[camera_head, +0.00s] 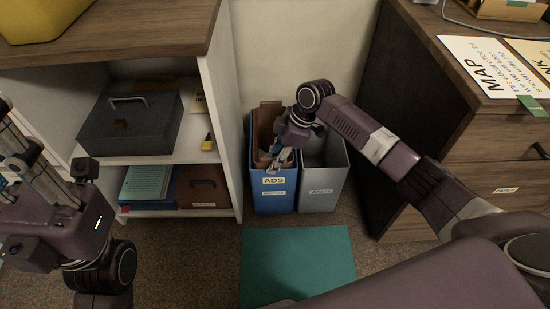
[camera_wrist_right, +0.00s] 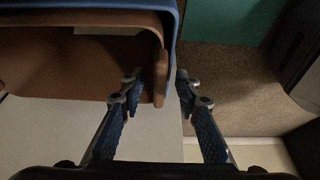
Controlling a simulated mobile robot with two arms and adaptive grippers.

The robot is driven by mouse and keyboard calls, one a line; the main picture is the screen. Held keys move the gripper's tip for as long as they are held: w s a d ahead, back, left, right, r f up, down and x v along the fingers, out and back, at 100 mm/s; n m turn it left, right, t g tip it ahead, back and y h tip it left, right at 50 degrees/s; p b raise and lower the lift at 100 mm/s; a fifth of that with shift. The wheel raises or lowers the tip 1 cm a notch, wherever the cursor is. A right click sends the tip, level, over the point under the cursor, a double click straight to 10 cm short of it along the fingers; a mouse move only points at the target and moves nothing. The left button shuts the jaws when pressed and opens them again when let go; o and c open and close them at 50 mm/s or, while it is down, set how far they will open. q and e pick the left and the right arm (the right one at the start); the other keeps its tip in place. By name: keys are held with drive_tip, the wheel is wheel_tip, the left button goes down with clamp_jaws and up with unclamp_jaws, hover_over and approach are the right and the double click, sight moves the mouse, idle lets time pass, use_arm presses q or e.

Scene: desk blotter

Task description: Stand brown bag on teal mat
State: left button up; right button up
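The brown bag (camera_head: 268,119) stands in the blue bin (camera_head: 272,200) on the floor, and its upper part shows above the rim. It also fills the upper left of the right wrist view (camera_wrist_right: 75,65). My right gripper (camera_head: 270,163) reaches down at the blue bin. In the wrist view its fingers (camera_wrist_right: 160,85) are open, one on each side of a brown upright edge, with gaps visible. The teal mat (camera_head: 298,262) lies flat and bare on the floor in front of the bins. My left arm is at the left; its fingertips are not clear.
A grey bin (camera_head: 320,188) stands directly right of the blue one. An open shelf at the left holds a dark cash box (camera_head: 130,125), a teal folder (camera_head: 147,183) and a brown case (camera_head: 203,188). A wooden drawer desk (camera_head: 440,120) closes the right side.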

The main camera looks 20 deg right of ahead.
drive_tip(key=shift+c, duration=0.2)
clamp_jaws()
